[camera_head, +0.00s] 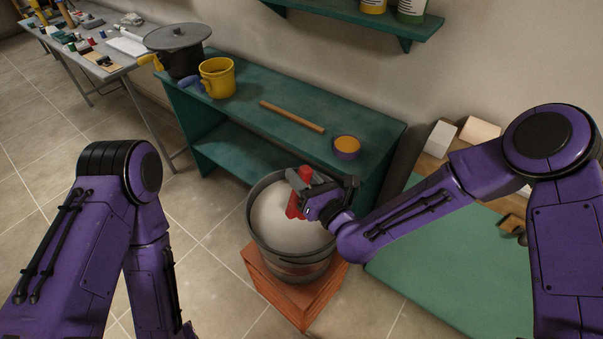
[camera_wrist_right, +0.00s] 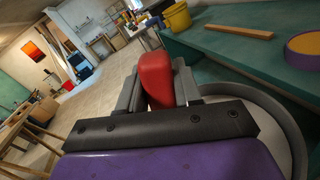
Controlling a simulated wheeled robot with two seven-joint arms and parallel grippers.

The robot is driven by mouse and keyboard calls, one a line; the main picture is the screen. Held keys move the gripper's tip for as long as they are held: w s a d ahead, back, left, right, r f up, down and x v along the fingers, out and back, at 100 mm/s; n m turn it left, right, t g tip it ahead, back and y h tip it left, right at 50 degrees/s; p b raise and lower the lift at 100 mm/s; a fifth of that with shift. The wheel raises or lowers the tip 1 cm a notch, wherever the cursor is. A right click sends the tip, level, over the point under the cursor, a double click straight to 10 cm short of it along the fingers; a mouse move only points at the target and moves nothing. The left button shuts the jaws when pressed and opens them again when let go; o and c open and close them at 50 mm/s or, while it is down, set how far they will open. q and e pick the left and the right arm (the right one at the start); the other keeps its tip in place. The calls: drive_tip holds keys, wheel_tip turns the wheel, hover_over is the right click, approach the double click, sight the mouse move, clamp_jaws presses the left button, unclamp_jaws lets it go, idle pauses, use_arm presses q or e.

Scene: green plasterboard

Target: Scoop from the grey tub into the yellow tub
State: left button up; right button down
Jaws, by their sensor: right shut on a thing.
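The grey tub (camera_head: 254,232) holds pale material and stands on a reddish wooden crate; its rim shows in the right wrist view (camera_wrist_right: 283,108). The yellow tub (camera_head: 217,78) stands upright on the green bench, and it also shows in the right wrist view (camera_wrist_right: 178,18). My right gripper (camera_head: 302,192) is over the grey tub, shut on a red handle (camera_head: 293,208), which stands up between the fingers in the right wrist view (camera_wrist_right: 156,78). The handle's far end and any scoop head are hidden. My left arm is at the left; its gripper is out of view.
The green bench (camera_head: 240,115) bears a lidded dark pot (camera_head: 183,58), a wooden stick (camera_head: 292,117) and a round orange-topped container (camera_head: 346,147). A reddish crate (camera_head: 300,305) supports the grey tub. A green board (camera_head: 430,275) lies at right. A cluttered grey table (camera_head: 118,62) is at far left.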

sight(302, 168)
wheel_tip(302, 168, down, 7)
drive_tip(key=b, duration=0.5)
drive_tip(key=shift+s+r, duration=0.1)
drive_tip(key=shift+r, duration=0.05)
wheel_tip(302, 168, up, 13)
drive_tip(key=n+p, duration=0.3)
drive_tip(key=p, duration=0.6)
drive_tip(key=shift+r, duration=0.1)
idle(1.3)
drive_tip(key=c, duration=1.4)
unclamp_jaws()
drive_tip(key=c, duration=0.4)
drive_tip(key=shift+c, duration=0.2)
